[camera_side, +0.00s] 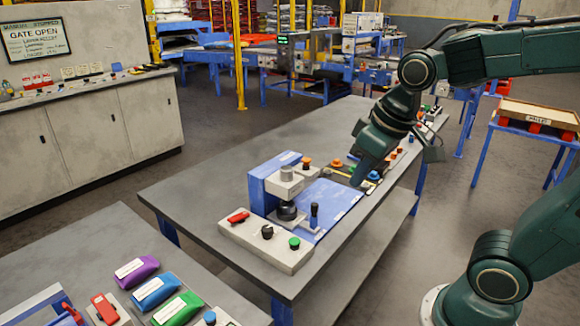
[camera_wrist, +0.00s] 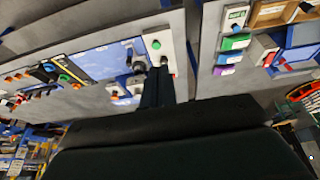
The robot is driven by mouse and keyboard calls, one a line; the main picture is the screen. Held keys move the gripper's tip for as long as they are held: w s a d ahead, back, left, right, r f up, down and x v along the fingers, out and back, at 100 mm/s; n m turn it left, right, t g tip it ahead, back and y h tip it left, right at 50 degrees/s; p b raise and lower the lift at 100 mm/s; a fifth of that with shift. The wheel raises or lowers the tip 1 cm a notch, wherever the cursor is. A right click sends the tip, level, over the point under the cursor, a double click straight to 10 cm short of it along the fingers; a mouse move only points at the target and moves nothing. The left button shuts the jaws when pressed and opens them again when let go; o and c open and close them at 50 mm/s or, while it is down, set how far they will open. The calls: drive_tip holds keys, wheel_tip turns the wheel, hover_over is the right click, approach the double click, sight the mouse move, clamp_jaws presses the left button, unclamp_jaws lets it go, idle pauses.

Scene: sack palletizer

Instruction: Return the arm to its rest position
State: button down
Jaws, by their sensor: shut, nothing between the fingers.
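My dark green arm reaches in from the right in the side view. My gripper (camera_side: 360,178) points down over the grey workbench, just to the right of the blue-and-grey press station. Its fingers are together with nothing between them. In the wrist view the dark fingers (camera_wrist: 157,76) show close together in front of the bench. The press station (camera_side: 285,190) has a grey control base (camera_side: 262,243) with a red switch, a black knob and a green button. The gripper appears apart from the station, but its exact height above the bench cannot be told.
Several coloured buttons and knobs line the bench's far right part. Purple, blue and green sacks (camera_side: 180,307) lie on a front-left table. A pallet table (camera_side: 535,117) stands at the right. A sign (camera_side: 36,40) reads "GATE OPEN". The bench's left side (camera_side: 195,193) is clear.

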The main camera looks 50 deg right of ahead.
drive_tip(key=s+r+t, duration=0.1)
drive_tip(key=s, duration=0.6)
drive_tip(key=shift+s+a, duration=0.2)
drive_tip(key=shift+a, duration=0.1)
